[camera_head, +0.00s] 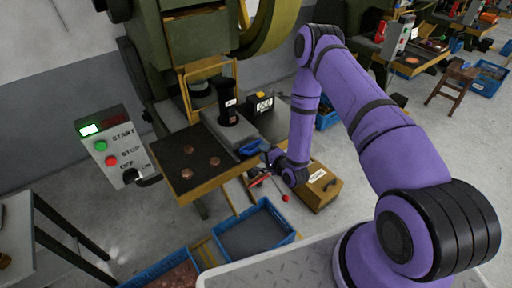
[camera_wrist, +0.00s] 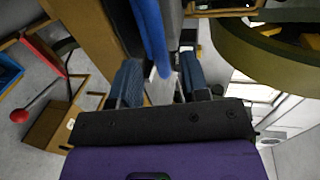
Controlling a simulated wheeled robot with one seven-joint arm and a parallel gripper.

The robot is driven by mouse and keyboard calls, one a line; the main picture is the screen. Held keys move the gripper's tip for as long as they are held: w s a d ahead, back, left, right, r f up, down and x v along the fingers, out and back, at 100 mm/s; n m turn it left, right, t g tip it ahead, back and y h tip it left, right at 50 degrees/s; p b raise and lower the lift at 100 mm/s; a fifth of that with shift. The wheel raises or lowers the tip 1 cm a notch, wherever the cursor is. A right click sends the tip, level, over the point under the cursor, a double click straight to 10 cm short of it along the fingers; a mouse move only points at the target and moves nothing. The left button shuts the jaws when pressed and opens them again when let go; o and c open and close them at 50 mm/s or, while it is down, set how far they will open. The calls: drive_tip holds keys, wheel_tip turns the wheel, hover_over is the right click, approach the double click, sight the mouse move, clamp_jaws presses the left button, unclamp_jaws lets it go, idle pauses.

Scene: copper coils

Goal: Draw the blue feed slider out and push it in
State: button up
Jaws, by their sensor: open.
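The blue feed slider (camera_head: 250,147) sits at the near right edge of the press table, beside a grey block. In the wrist view its blue bar (camera_wrist: 151,30) runs down from the top edge, and its lower end lies between the finger pads. My gripper (camera_head: 266,158) is right at the slider's outer end in the head view. In the wrist view my gripper (camera_wrist: 160,78) is open, with one dark blue pad on each side of the bar. Whether either pad touches the bar, I cannot tell.
Copper discs (camera_head: 187,149) lie on the dark press table (camera_head: 176,166). A black cylinder (camera_head: 227,100) stands behind the slider. A control box (camera_head: 111,148) is at left. A wooden box (camera_head: 318,188) and a blue crate (camera_head: 270,241) are on the floor below my gripper.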

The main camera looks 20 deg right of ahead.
sight(247, 141)
drive_tip(key=x, duration=0.5)
drive_tip(key=shift+w+a, duration=0.15)
drive_tip(key=shift+w, duration=0.25)
